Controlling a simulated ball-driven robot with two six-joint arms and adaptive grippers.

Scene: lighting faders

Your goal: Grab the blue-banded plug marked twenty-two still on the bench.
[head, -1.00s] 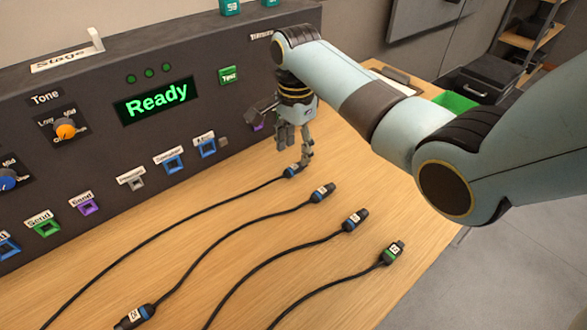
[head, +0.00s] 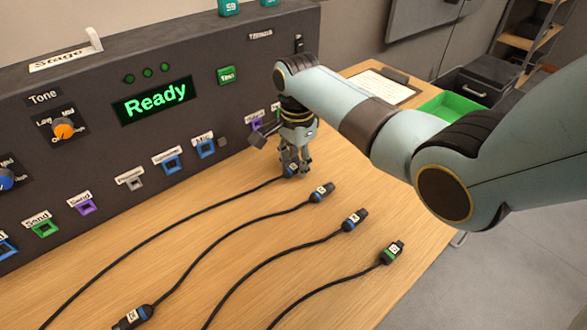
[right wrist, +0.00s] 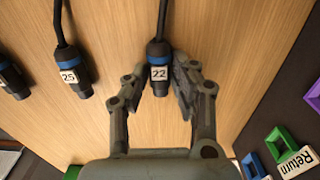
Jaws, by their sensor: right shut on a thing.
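The blue-banded plug marked 22 (right wrist: 158,73) sits between the two fingers of my right gripper (right wrist: 160,88) in the right wrist view, its black cable running up and away. In the head view my right gripper (head: 291,168) is down at the bench, shut on this plug, which is mostly hidden by the fingers. The plug is at bench level, at the end of the cable nearest the panel. My left gripper is not in view.
A blue-banded plug marked 25 (right wrist: 71,72) lies beside it. A further blue-banded plug (head: 354,220) and a green-banded plug (head: 393,252) lie to the right. The dark panel (head: 110,170) with coloured sockets stands behind. A green tray (head: 450,106) is at the back right.

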